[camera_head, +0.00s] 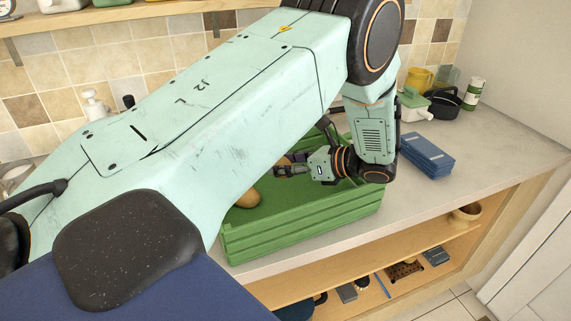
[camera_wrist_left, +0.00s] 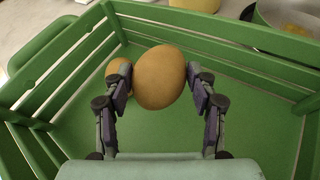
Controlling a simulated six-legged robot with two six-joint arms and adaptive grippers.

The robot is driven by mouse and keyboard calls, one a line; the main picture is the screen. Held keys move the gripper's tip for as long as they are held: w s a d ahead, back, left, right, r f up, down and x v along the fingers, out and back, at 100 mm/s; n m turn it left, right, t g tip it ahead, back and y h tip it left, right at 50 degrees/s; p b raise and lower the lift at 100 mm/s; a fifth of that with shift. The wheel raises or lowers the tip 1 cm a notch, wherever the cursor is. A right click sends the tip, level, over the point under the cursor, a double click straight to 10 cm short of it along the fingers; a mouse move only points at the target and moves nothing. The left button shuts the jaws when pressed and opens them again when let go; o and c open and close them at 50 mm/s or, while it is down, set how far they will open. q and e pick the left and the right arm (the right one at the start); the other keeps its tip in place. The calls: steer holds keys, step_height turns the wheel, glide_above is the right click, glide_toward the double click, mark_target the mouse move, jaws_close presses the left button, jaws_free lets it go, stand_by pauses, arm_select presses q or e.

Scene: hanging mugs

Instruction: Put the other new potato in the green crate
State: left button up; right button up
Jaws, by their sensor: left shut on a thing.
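The green crate (camera_head: 300,228) stands on the counter, and its slatted walls also surround the left wrist view (camera_wrist_left: 225,37). My left gripper (camera_head: 281,170) is inside the crate's outline in the head view. Its two fingers (camera_wrist_left: 160,92) are shut on a brown new potato (camera_wrist_left: 160,77), one on each side. Another potato (camera_wrist_left: 114,66) shows beyond the left finger, partly hidden by it. In the head view a potato (camera_head: 248,199) lies in the crate at its left, near my arm. My arm hides much of the crate's back. My right gripper is not in view.
Blue boxes (camera_head: 427,155) lie on the counter right of the crate. A black pot (camera_head: 444,103), a yellow mug (camera_head: 418,79) and a white container with a green lid (camera_head: 413,104) stand behind. Open shelves (camera_head: 350,285) are below. The counter's front right is clear.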

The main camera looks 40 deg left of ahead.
arm_select(q)
steer(key=shift+d, duration=0.25)
steer(key=shift+s, duration=0.3)
steer(key=shift+w+a+f+b, duration=0.2)
steer(key=shift+w+f+b, duration=0.1)
steer(key=shift+f, duration=0.2)
steer(key=o, duration=1.2)
steer(key=shift+s+d+r, duration=0.2)
steer(key=shift+s, duration=0.05)
steer(key=shift+o, duration=0.2)
steer(key=shift+w+a+f, duration=0.15)
steer(key=shift+w+d+r+p, duration=0.15)
steer(key=shift+d+r+p, duration=0.25)
steer(key=shift+r, duration=0.5)
steer(key=b+v, duration=0.1)
steer(key=v, duration=1)
steer(key=shift+d+f, duration=0.1)
steer(key=shift+d, duration=0.05)
